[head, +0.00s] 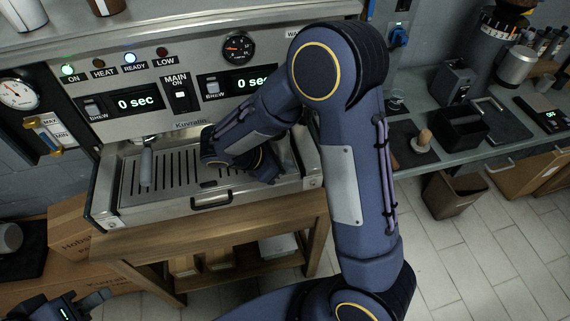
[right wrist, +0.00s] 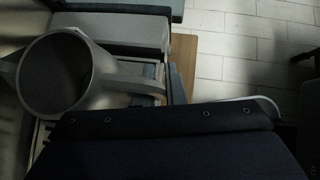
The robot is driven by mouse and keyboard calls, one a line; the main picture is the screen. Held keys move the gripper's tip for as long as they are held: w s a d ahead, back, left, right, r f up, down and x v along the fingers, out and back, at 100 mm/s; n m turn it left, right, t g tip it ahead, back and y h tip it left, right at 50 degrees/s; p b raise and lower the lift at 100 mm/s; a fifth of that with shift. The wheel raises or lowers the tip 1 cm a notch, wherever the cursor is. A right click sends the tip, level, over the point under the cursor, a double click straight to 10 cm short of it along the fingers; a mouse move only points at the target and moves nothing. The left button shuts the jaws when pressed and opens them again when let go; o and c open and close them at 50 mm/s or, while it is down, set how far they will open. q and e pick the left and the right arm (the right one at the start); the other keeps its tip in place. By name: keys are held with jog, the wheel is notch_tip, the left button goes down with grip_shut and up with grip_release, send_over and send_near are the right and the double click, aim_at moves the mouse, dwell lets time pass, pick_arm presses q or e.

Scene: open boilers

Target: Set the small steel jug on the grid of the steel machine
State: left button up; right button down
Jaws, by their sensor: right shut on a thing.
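The small steel jug (right wrist: 54,76) shows from above in the right wrist view, its round mouth open upward and its handle (right wrist: 138,88) to the right. In the head view my right arm hides the jug. My right gripper (head: 262,168) is over the right part of the slotted grid (head: 170,172) of the steel machine (head: 205,198), shut on the jug. I cannot tell whether the jug's base touches the grid. My left gripper (head: 88,304) is low at the bottom left, away from the machine; its finger opening is unclear.
A portafilter handle (head: 146,167) hangs over the grid's left part. The machine's front panel (head: 150,85) rises behind the grid. A wooden stand (head: 230,232) carries the machine. A counter (head: 470,150) with a dark box (head: 462,127) is at the right.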

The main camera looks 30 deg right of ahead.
jog(key=shift+a, duration=0.2)
jog(key=shift+f, duration=0.15)
dwell(0.3)
jog(key=shift+f+b, duration=0.6)
jog(key=shift+f, duration=0.15)
jog(key=c, duration=1.4)
grip_release()
jog(key=shift+c, duration=0.2)
